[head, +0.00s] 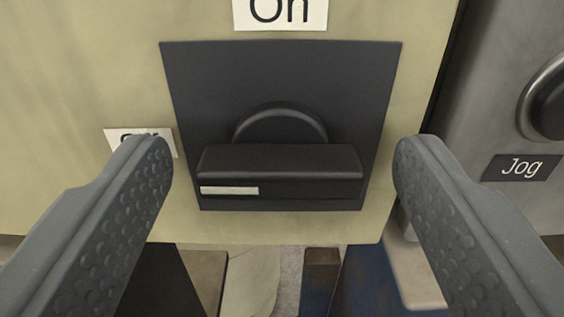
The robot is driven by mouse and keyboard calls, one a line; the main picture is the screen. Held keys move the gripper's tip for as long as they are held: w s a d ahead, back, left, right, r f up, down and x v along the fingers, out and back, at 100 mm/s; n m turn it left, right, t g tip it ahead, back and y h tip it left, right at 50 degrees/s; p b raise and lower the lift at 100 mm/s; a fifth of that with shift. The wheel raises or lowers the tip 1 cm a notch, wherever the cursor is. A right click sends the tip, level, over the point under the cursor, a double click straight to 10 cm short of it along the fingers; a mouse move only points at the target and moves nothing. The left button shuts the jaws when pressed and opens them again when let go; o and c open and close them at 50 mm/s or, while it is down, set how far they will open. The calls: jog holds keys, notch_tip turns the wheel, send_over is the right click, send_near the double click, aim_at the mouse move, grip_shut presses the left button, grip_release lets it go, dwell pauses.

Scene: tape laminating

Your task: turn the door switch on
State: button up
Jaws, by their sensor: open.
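The door switch (280,172) is a black rotary handle on a dark square plate (200,80). Its bar lies level, with a pale marker stripe on its left part. An "On" label (280,12) sits above the plate, cut by the top edge of the view. Another label (118,140) at the left is mostly hidden behind my left finger and is probably "Off". My gripper (282,165) is open, with one textured grey finger on each side of the handle. The fingers look apart from the bar; their exact depth to it is hard to tell.
The plate is on a beige panel (80,70) whose lower edge shows below the switch. A grey panel at the right carries a round dark knob (548,105) and a "Jog" label (521,168). Dark and blue shapes lie lower down, behind the fingers.

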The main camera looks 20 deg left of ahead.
jog(key=c, duration=1)
